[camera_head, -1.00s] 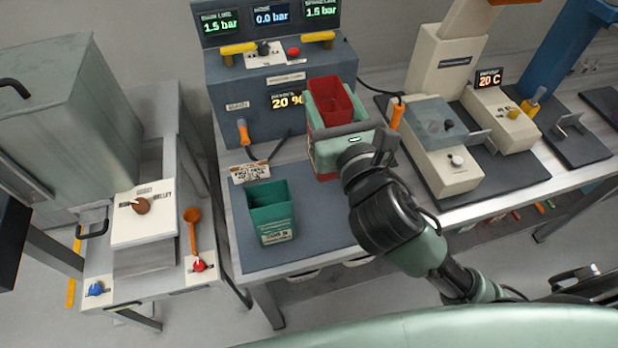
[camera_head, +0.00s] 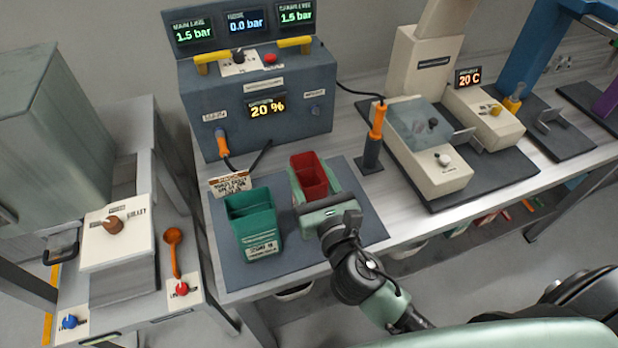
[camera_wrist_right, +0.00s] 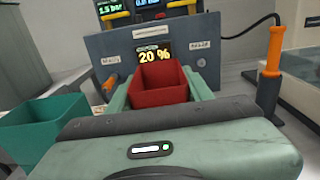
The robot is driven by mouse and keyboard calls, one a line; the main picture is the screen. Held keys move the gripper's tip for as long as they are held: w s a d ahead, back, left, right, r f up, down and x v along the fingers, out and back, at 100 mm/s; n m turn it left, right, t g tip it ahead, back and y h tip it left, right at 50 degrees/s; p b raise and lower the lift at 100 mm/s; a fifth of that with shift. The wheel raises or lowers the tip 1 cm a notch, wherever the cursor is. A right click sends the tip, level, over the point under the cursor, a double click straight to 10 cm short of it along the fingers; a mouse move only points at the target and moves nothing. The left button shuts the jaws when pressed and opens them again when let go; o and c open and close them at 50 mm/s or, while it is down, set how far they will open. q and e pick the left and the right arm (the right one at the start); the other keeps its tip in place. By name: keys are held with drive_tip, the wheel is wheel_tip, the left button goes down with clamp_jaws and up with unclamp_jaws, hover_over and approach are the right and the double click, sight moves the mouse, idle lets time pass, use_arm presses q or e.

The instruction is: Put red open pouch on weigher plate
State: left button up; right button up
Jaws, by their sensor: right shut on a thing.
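The red open pouch (camera_head: 309,172) is box-shaped with an open top, and my right gripper (camera_head: 316,188) is shut on it. The pouch is upright, over the dark mat to the right of the green open pouch. My gripper hides its lower front, so I cannot tell whether it touches the mat. In the right wrist view the red pouch (camera_wrist_right: 160,85) sits between the two green fingers (camera_wrist_right: 160,92). I cannot make out for certain which surface is the weigher plate. My left gripper is not in view.
The green open pouch (camera_head: 254,228) stands close on the left. Behind is a grey console (camera_head: 262,85) showing 20 %. An orange-handled tool (camera_head: 376,135) stands upright to the right, before a cream machine (camera_head: 432,165). A cart with an orange spoon (camera_head: 173,250) is at left.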

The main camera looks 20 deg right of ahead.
drive_tip(key=shift+f, duration=0.25)
drive_tip(key=shift+f, duration=0.15)
drive_tip(key=o, duration=1)
drive_tip(key=shift+c, duration=0.2)
